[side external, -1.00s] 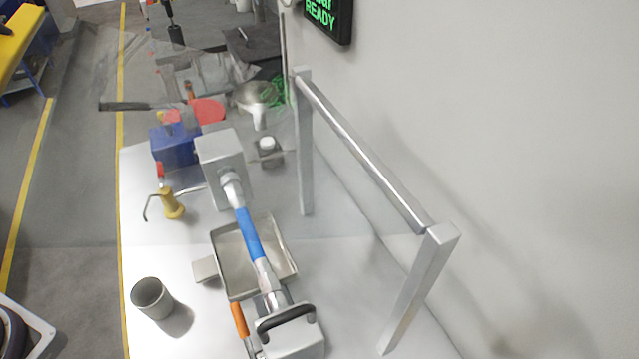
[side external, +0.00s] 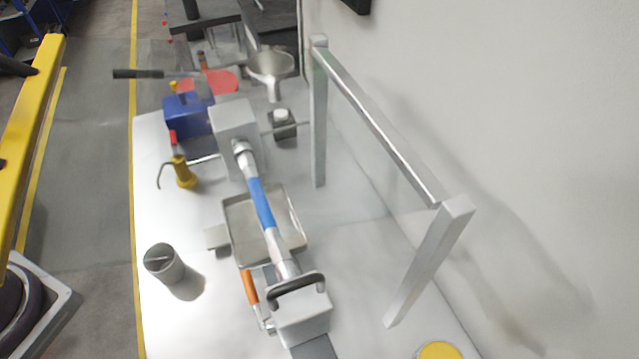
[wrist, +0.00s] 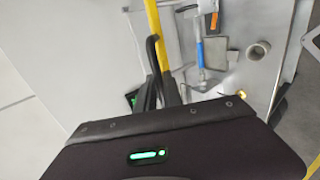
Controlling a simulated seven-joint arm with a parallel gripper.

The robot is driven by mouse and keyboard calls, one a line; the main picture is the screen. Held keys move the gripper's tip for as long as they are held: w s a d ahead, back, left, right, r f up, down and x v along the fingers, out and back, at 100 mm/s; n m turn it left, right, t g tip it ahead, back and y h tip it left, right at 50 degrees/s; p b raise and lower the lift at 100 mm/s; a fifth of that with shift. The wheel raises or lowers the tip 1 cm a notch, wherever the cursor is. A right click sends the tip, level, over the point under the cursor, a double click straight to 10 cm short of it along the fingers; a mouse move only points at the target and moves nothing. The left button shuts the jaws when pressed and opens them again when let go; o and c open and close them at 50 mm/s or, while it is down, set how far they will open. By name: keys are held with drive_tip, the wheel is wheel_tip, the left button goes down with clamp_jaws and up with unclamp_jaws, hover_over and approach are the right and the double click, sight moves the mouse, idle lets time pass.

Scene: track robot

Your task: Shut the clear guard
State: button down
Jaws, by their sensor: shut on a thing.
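The clear guard's see-through sheet is hard to make out. A yellow bar (side external: 38,150) with dark fittings, which looks like its front edge, slants along the left of the side view. The yellow bar (wrist: 154,25) also runs up from the jaws in the wrist view, with a black curved handle (wrist: 153,52) beside it. My gripper (wrist: 158,90) is shut at this handle; the exact contact is partly hidden. The gripper is outside the side view. A metal frame (side external: 375,125) with two posts stands along the wall side of the bench.
On the white bench (side external: 350,265) are a machine with a blue-banded shaft (side external: 261,203), a metal tray (side external: 290,205), a grey cup (side external: 163,262), a yellow oil can (side external: 184,173), a blue box (side external: 187,114) and a funnel (side external: 270,65). A yellow round object (side external: 439,350) is at the front edge.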

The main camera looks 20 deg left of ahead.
wheel_tip(320, 180, down, 6)
drive_tip(key=s+a, duration=0.1)
drive_tip(key=shift+s+r, duration=0.1)
